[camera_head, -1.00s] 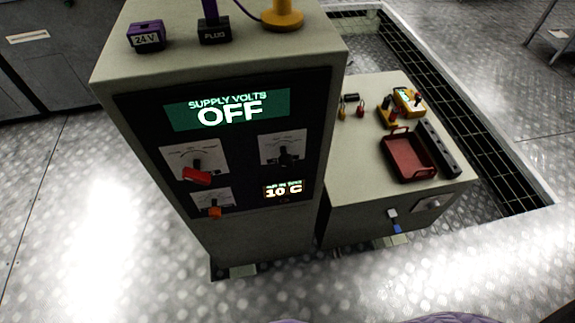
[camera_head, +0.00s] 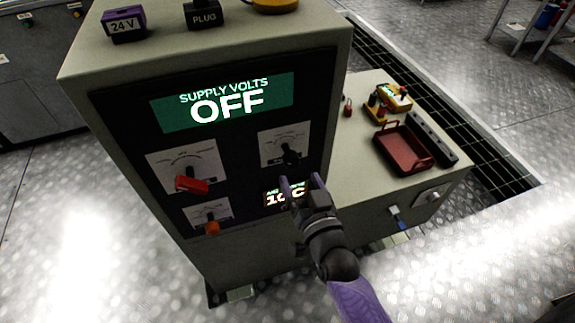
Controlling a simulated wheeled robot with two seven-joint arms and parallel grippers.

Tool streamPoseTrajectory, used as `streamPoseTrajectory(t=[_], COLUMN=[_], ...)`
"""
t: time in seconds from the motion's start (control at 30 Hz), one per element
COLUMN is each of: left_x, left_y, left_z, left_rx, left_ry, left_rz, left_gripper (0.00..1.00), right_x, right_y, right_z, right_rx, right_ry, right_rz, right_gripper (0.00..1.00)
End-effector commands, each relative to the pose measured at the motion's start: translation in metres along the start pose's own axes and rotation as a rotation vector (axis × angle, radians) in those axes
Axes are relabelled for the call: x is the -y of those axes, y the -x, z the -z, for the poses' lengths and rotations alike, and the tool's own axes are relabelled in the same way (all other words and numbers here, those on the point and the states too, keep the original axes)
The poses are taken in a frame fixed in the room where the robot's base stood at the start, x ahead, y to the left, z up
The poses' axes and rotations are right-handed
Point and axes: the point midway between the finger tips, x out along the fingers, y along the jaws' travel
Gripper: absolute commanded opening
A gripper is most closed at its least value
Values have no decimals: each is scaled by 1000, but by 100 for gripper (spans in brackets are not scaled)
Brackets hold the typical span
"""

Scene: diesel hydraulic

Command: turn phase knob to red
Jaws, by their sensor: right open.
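The panel (camera_head: 235,240) is the dark front of a grey cabinet, with a lit screen (camera_head: 222,104) reading SUPPLY VOLTS OFF. A black knob (camera_head: 290,157) sits on the right-hand white dial. The dial lettering is too small to read, so I cannot tell which is the phase knob. My right gripper (camera_head: 301,181) is open and empty just below the black knob, partly covering the 10 C display (camera_head: 272,198). My left gripper is out of view.
On the cabinet top are a purple 24 V block (camera_head: 123,25) and a dark PLUG block (camera_head: 203,14). A lower grey bench (camera_head: 365,160) at right holds a red tray (camera_head: 404,150), a black strip and yellow instruments. Open floor lies in front.

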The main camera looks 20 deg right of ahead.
Motion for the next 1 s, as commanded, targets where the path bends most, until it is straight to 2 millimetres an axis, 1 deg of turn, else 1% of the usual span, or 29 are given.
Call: streamPoseTrajectory(t=[0.03,0.1,0.2,0.3,0.4,0.6,0.63,0.67,0.7,0.77,0.8,0.87,0.9,0.97,1.0], left_x=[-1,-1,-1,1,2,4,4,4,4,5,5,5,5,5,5], left_y=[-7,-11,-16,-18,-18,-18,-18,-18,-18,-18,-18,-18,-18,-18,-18], left_z=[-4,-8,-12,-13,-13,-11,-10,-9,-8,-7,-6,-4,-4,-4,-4], left_rx=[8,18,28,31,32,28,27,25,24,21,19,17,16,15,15], left_ry=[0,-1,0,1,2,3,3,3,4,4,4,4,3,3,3], left_rz=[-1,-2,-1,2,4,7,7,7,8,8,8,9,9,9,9], left_gripper=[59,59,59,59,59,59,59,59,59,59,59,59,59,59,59], right_x=[-1,-1,-1,-1,0,0,0,0,0,0,0,0,0,0,0], right_y=[-13,-28,-45,-55,-60,-60,-60,-60,-60,-60,-60,-60,-60,-60,-60], right_z=[-3,-4,-4,-3,-2,-2,-2,-2,-2,-2,-2,-2,-2,-2,-2], right_rx=[-2,0,2,4,4,5,5,5,5,5,6,6,6,6,6], right_ry=[-1,-1,1,1,2,2,2,2,2,2,2,2,2,2,2], right_rz=[0,0,0,0,0,0,0,0,0,0,0,0,0,0,0], right_gripper=[84,84,84,84,84,84,81,75,67,54,45,33,24,12,3])
